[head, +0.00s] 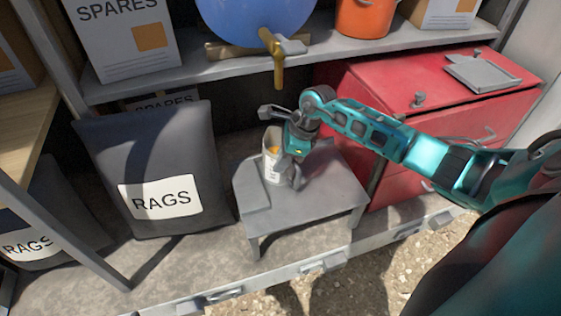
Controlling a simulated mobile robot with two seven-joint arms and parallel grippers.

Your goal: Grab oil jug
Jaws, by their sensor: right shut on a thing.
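A small white oil jug (271,165) with an orange mark stands upright on a low grey metal stand (315,195), under the brass tap of the blue drum. My right arm comes in from the right, and my right gripper (290,155) is at the jug's right side, shut on it. The gripper's fingers and wrist hide part of the jug's right side. I cannot tell whether the jug's base touches the stand. My left gripper is not in view.
The blue drum (250,18) with its brass tap (276,55) overhangs the jug from the shelf. A dark rags bag (155,150) stands left of the stand. A red cabinet (440,85) is close on the right. The stand's front right top is clear.

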